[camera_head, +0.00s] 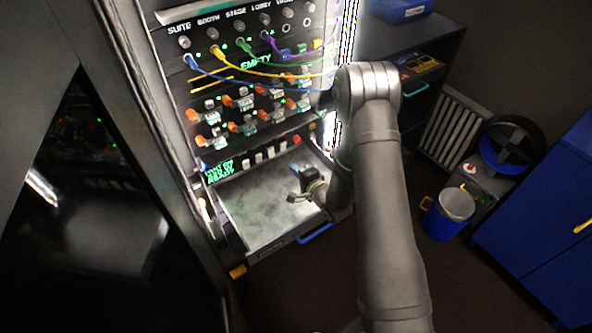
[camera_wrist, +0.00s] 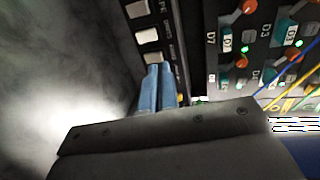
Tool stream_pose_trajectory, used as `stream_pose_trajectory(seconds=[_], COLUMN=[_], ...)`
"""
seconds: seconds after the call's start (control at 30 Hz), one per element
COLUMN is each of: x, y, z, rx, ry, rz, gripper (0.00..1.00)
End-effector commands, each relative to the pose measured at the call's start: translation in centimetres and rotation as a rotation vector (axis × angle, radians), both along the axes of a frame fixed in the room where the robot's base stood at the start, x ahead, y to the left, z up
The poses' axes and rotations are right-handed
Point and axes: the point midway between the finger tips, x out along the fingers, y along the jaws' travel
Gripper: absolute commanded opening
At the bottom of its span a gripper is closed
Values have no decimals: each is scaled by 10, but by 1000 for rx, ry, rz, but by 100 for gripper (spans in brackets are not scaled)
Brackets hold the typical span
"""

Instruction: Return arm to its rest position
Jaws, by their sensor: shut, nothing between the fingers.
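My gripper (camera_head: 304,184) hangs over the right part of the pale drawer-like tray (camera_head: 250,217) at the foot of the rack panel. In the wrist view its two blue fingers (camera_wrist: 158,88) are together with nothing between them. They point towards a row of pale square buttons (camera_wrist: 148,36), and I cannot tell whether they touch one. My grey arm reaches from the bottom of the head view up to a bend beside the panel, then down to the gripper. The arm hides part of the panel's right edge.
The panel (camera_head: 250,80) carries blue, yellow, green and purple cables (camera_head: 290,72) and several orange-knobbed switches (camera_head: 243,90). The tray has a blue handle (camera_head: 314,234). On the right are a radiator (camera_head: 455,128), a blue bucket (camera_head: 449,213) and a blue cabinet (camera_head: 540,225). Dark floor lies between.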

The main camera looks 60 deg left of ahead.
Motion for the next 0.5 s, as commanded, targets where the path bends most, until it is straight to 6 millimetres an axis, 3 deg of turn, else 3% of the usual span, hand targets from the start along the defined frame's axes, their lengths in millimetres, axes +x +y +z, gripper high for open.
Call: stream_pose_trajectory(seconds=[0.5], x=[0], y=[2], z=[-1], rx=[0], ry=[0], rz=[1], gripper=[0])
